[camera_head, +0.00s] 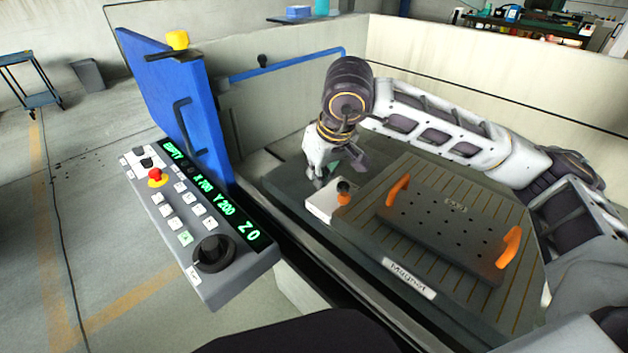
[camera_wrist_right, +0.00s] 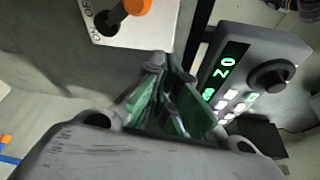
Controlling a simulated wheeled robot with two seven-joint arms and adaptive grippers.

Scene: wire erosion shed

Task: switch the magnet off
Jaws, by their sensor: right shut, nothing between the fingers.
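The magnet (camera_head: 430,246) is a grooved dark block with a "Magnet" label on its front edge. Its white switch plate (camera_head: 320,203) sits at its left end and carries a lever (camera_head: 344,188) with black and orange parts. In the right wrist view, the switch plate (camera_wrist_right: 160,28) has ON and OFF lettering, and the lever's orange end (camera_wrist_right: 137,6) is partly cut off by the top edge. My right gripper (camera_head: 336,178) is shut and empty, just behind the switch plate; its green-padded fingers (camera_wrist_right: 165,80) appear apart from the lever. My left gripper is not in view.
A dark perforated plate (camera_head: 455,228) with two orange handles lies on the magnet. A control panel (camera_head: 192,222) with buttons, a red stop button and a knob stands to the left, beside an open blue door (camera_head: 165,95). Pale tank walls (camera_head: 490,85) enclose the back.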

